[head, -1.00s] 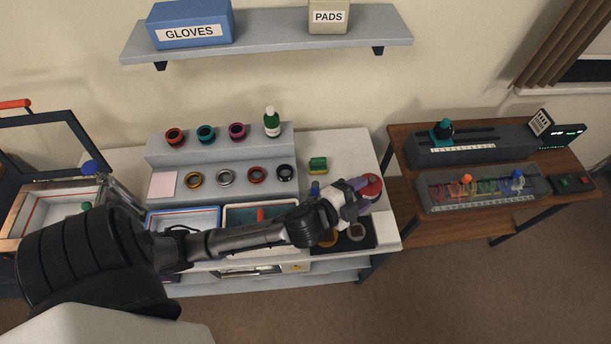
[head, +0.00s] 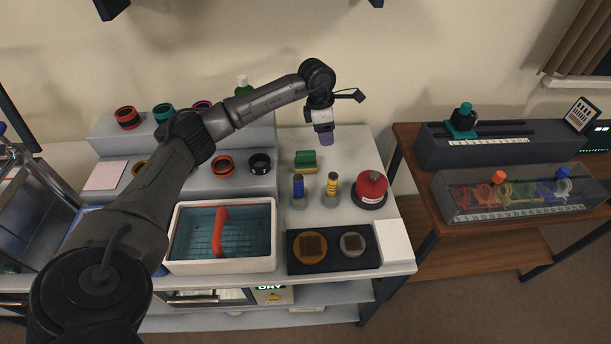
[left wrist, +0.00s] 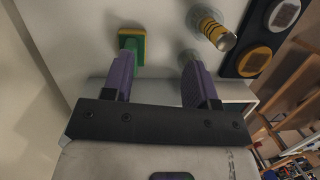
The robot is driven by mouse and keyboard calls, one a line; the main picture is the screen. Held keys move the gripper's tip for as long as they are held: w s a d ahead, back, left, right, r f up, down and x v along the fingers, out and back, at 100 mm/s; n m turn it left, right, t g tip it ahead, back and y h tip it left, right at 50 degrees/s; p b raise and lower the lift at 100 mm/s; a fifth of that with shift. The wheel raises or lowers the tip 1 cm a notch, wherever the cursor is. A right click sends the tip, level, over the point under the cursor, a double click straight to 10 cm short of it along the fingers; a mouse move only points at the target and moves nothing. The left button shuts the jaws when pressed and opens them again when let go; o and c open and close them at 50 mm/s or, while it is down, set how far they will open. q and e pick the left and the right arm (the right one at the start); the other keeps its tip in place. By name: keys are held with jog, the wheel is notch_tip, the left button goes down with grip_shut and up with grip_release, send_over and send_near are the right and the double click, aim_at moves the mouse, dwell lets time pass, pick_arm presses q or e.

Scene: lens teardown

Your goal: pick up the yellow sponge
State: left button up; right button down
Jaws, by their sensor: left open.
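The yellow sponge (head: 305,161), a small block with a green layer, lies on the white table right of the grey stepped stand. It also shows in the left wrist view (left wrist: 137,47), just beyond the tip of the left-hand finger and partly hidden by it. My left gripper (head: 325,141) has purple fingers and points down, up and to the right of the sponge in the head view. Its fingers (left wrist: 158,66) are open in the wrist view, with nothing between them. My right gripper is not in view.
A blue bottle (head: 298,187), a yellow-banded one (head: 332,186) and a red round container (head: 371,187) stand near the sponge. A black tray (head: 331,264) with two discs and a white basin (head: 222,267) are in front. Several lens rings sit on the stepped stand (head: 262,187).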

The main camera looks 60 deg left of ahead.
pick_arm(q)
jog(key=g+y+b, duration=0.1)
jog(key=y+b, duration=0.1)
send_over(306, 152)
jog(key=shift+n+g, duration=0.3)
jog(key=shift+n, duration=0.1)
jog(key=f, duration=0.3)
jog(key=f+b, duration=0.1)
jog(key=f, duration=0.2)
jog(key=shift+a+f, duration=0.2)
jog(key=shift+f, duration=0.1)
jog(key=shift+f+b, duration=0.35)
jog(key=shift+f, duration=0.4)
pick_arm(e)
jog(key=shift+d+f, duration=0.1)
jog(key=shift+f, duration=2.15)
pick_arm(q)
notch_tip(306, 152, down, 5)
jog(key=shift+d+b, duration=0.15)
jog(key=shift+b, duration=0.85)
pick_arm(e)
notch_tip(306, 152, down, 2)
pick_arm(q)
jog(key=shift+c, duration=0.4)
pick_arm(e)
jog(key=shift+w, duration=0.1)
pick_arm(q)
grip_shut()
